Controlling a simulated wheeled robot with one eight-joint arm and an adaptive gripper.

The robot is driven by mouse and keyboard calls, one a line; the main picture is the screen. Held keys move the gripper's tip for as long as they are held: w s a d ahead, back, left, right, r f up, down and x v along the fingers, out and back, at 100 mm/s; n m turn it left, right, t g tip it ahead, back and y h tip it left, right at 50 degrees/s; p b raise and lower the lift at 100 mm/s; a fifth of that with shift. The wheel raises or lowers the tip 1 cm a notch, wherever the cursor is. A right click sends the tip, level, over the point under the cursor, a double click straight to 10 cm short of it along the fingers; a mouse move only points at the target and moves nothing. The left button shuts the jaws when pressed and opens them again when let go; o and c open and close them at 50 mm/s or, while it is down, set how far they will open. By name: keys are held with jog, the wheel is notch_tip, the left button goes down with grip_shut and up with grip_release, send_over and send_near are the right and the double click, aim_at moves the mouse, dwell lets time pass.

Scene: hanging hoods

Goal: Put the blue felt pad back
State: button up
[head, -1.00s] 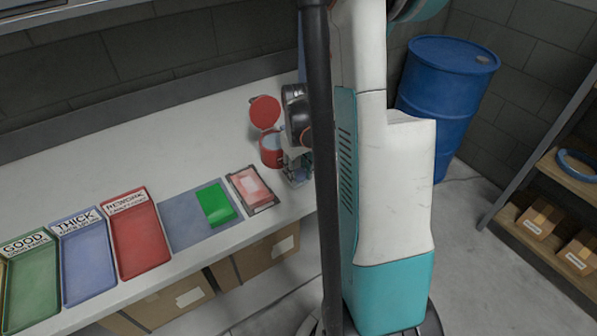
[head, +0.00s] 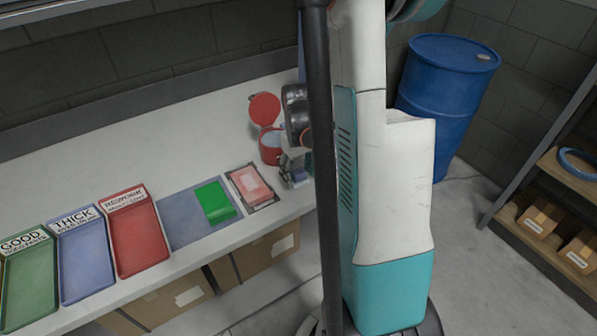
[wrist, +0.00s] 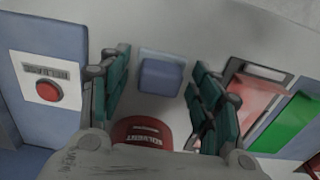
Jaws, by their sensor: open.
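The blue felt pad (wrist: 161,77) is a small blue block lying on the white bench in the wrist view. In the head view it is a small blue patch (head: 301,175) near the bench's front edge, partly hidden by my gripper. My gripper (wrist: 157,72) is open, with its green-grey fingers on either side of the pad in the wrist view. A gap shows between the pad and each finger; the height above the bench is hard to judge. In the head view my gripper (head: 290,168) is partly behind my own arm and column.
A red solvent can (head: 270,148) with its lid open stands behind my gripper. Left of it are a framed pink piece (head: 252,186), a green block (head: 215,202) on a grey-blue mat (head: 183,220), and red, blue and green trays (head: 138,238). A red button (wrist: 48,92) shows at wrist-view left.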

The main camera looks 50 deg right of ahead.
notch_tip(320, 180, up, 12)
dwell(0.7)
jog(key=shift+c, duration=0.6)
